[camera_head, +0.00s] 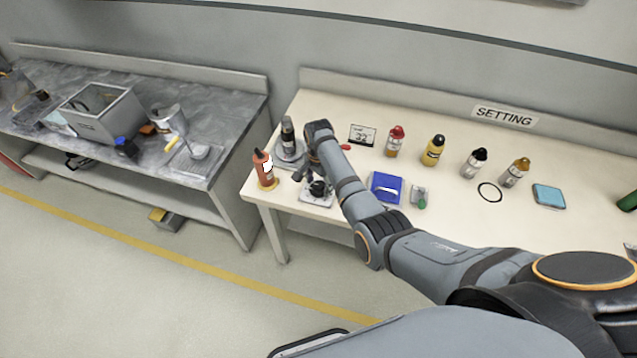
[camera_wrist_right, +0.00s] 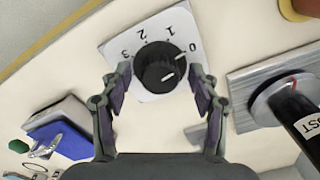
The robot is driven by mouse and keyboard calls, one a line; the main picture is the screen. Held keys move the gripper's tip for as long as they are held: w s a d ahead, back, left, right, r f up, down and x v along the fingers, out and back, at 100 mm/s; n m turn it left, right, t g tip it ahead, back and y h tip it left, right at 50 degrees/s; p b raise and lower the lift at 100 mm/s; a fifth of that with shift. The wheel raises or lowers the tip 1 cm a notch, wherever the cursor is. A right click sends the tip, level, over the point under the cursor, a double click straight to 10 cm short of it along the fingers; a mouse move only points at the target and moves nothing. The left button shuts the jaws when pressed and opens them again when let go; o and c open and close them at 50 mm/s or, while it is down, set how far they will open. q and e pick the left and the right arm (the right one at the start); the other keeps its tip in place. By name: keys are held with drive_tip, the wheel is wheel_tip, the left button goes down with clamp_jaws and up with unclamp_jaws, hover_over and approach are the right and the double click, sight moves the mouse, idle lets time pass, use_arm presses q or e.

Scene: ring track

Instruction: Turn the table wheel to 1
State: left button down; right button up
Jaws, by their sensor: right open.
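The table wheel is a black round knob (camera_wrist_right: 160,67) on a white square plate (camera_wrist_right: 150,93) with the numbers 0, 1, 2 and 3 around it. A light mark on the knob's edge lies near the 0. In the head view the knob (camera_head: 318,188) sits near the front left of the white table, partly beside my arm. My right gripper (camera_wrist_right: 162,78) is open, its two fingers on either side of the knob in the wrist view. I cannot tell whether they touch it. In the head view this gripper (camera_head: 309,169) is above the knob. My left gripper is not in view.
A blue box (camera_head: 386,187) lies to the right. Several bottles stand farther right. A grey table (camera_head: 225,112) is at the left.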

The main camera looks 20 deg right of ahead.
drive_tip(key=c, duration=1.2)
drive_tip(key=n+p, duration=0.2)
drive_tip(key=n, duration=0.1)
drive_tip(key=shift+r, duration=0.2)
drive_tip(key=n+p, duration=0.1)
drive_tip(key=n, duration=0.2)
drive_tip(key=shift+p, duration=0.3)
drive_tip(key=shift+f+n+p, duration=0.15)
drive_tip(key=shift+n+p, duration=0.15)
drive_tip(key=shift+n, duration=0.5)
